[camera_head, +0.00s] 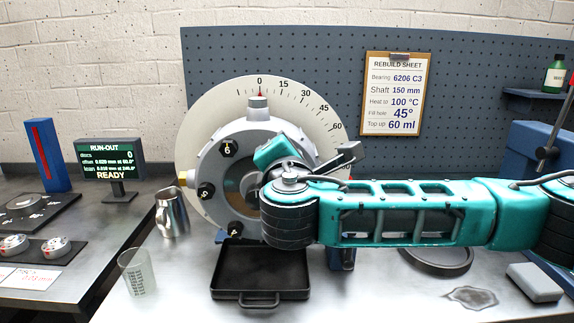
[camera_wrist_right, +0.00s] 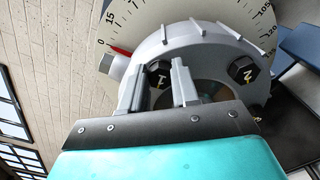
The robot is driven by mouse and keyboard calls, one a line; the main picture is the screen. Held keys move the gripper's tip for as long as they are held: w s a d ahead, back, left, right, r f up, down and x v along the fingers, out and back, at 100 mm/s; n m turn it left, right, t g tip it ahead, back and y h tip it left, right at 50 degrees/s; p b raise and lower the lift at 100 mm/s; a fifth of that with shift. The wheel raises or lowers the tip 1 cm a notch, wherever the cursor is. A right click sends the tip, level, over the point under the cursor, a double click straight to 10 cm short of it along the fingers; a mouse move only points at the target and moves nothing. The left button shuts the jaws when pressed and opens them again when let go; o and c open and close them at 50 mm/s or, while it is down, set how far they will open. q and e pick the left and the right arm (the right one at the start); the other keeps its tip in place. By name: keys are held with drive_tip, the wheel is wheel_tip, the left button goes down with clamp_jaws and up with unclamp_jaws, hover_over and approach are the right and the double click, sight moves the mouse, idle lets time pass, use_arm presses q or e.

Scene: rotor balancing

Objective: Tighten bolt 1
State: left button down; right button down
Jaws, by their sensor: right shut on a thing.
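The grey rotor housing (camera_head: 200,160) stands in front of a round degree dial (camera_head: 195,115), with black numbered bolts on its face. Bolt 6 (camera_head: 228,148) shows at its upper left in the head view. My right arm crosses from the right and covers the housing's right side, hiding bolt 1 there. In the right wrist view bolt 1 (camera_wrist_right: 160,74) sits between the two fingers of my right gripper (camera_wrist_right: 159,88), which is shut on its head. Another black bolt (camera_wrist_right: 243,70) is to the right, clear of the fingers. My left gripper is out of view.
A black drain tray (camera_head: 260,297) lies below the housing. A steel jug (camera_head: 172,214) and a clear measuring cup (camera_head: 137,274) stand left of it. A run-out display (camera_head: 111,160) reads READY. A grey block (camera_head: 535,283) lies at the bench's right.

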use_arm(q)
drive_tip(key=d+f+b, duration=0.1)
drive_tip(key=b, duration=0.1)
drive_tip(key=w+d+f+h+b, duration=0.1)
drive_tip(key=b, duration=0.2)
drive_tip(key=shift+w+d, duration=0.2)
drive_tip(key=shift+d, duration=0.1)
use_arm(e)
drive_tip(key=m, duration=1.2)
drive_tip(key=f+m, duration=0.1)
drive_tip(key=m, duration=0.6)
drive_tip(key=shift+a, duration=0.2)
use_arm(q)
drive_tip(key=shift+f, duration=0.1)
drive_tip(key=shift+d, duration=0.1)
use_arm(e)
drive_tip(key=shift+r, duration=0.1)
